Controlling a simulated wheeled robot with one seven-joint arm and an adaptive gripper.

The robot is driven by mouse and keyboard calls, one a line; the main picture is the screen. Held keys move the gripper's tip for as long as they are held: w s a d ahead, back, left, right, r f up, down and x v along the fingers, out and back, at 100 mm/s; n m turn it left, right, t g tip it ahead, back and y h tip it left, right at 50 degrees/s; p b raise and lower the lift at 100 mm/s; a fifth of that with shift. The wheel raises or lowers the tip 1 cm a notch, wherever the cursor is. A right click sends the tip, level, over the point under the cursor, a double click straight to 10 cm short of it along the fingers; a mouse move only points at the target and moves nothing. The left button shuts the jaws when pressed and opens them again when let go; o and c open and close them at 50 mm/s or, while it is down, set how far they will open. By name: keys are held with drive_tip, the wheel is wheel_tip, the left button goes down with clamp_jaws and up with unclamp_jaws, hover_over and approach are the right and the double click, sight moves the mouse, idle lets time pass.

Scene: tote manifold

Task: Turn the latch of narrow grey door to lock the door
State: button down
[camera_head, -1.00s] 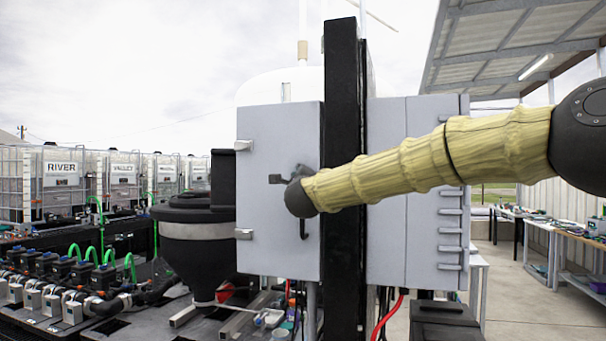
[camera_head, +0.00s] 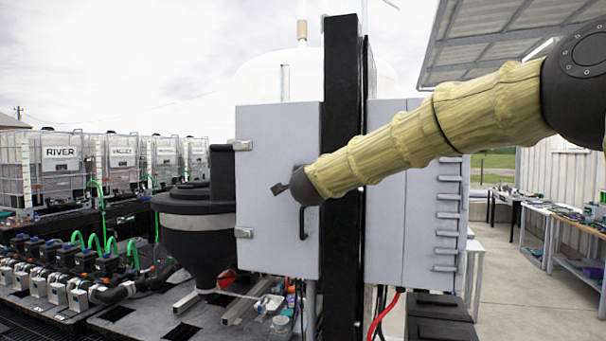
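The narrow grey door (camera_head: 262,225) is the front of a grey cabinet left of a black post, and it looks flush with its frame. A black curved handle (camera_head: 302,222) hangs on its right side. My arm reaches in from the right in a yellow sleeve, with its dark wrist in front of the door's right part. My gripper (camera_head: 282,187) is mostly hidden behind the wrist; a small dark tilted piece sticks out to its left. I cannot tell whether this piece is a finger or the latch. The latch is not clearly visible, and contact is unclear.
The black post (camera_head: 342,80) stands right beside the door. A second grey cabinet (camera_head: 385,240) is behind my arm. A black hopper (camera_head: 200,235) stands close on the left. Hinges (camera_head: 243,232) are on the door's left edge. Open floor (camera_head: 525,295) lies at right.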

drive_tip(key=shift+d+r, duration=0.15)
drive_tip(key=shift+r, duration=0.35)
drive_tip(key=c, duration=1.5)
unclamp_jaws()
drive_tip(key=shift+o, duration=0.2)
drive_tip(key=shift+w+f, duration=0.15)
drive_tip(key=shift+f, duration=0.25)
drive_tip(key=s+d, duration=0.1)
drive_tip(key=s, duration=1.1)
drive_tip(key=shift+f, duration=0.1)
